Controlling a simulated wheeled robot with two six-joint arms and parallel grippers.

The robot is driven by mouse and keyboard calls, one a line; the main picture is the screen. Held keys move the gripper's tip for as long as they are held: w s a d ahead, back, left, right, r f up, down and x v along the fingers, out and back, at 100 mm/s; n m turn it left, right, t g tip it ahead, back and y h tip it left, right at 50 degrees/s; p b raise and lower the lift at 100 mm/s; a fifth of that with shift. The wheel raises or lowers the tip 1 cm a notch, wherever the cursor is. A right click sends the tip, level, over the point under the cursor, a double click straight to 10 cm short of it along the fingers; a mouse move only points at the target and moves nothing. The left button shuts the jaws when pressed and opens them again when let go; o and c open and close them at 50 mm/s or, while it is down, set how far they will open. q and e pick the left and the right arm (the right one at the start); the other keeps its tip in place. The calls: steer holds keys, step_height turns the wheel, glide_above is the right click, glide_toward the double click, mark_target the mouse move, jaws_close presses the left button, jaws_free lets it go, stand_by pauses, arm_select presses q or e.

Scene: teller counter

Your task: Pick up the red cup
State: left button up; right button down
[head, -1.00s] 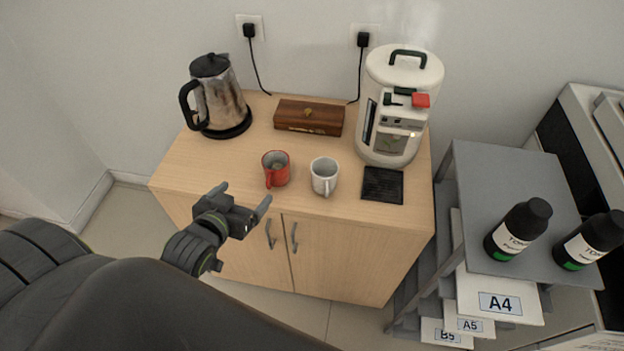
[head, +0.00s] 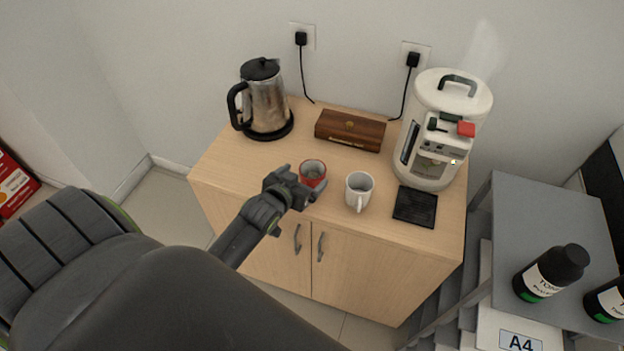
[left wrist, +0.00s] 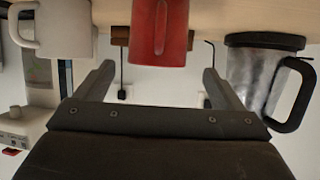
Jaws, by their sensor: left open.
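The red cup (head: 314,171) stands near the front edge of the wooden cabinet. In the head view my left gripper (head: 301,182) is just in front of it and hides its lower front. In the left wrist view, which is upside down, the red cup (left wrist: 175,38) is centred ahead of the two spread fingers, with its handle facing me. The left gripper (left wrist: 158,70) is open with nothing between its fingers. I cannot tell whether it touches the cup. My right gripper is not in view.
A white mug (head: 358,188) stands close to the right of the red cup. Behind are a kettle (head: 265,100), a wooden box (head: 350,130) and a white coffee machine (head: 430,140). A black mat (head: 415,206) lies at the right. The cabinet top left of the cup is clear.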

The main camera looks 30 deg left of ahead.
mark_target(318, 165)
arm_select(q)
steer(key=shift+d+p+x, duration=0.1)
steer(key=shift+p+x, duration=0.2)
steer(key=shift+x, duration=0.95)
steer(key=shift+d+p+x, duration=0.15)
steer(key=shift+p+x, duration=0.15)
steer(key=shift+x, duration=0.95)
steer(key=shift+r, duration=0.1)
steer(key=c, duration=1.1)
steer(key=shift+c, duration=0.2)
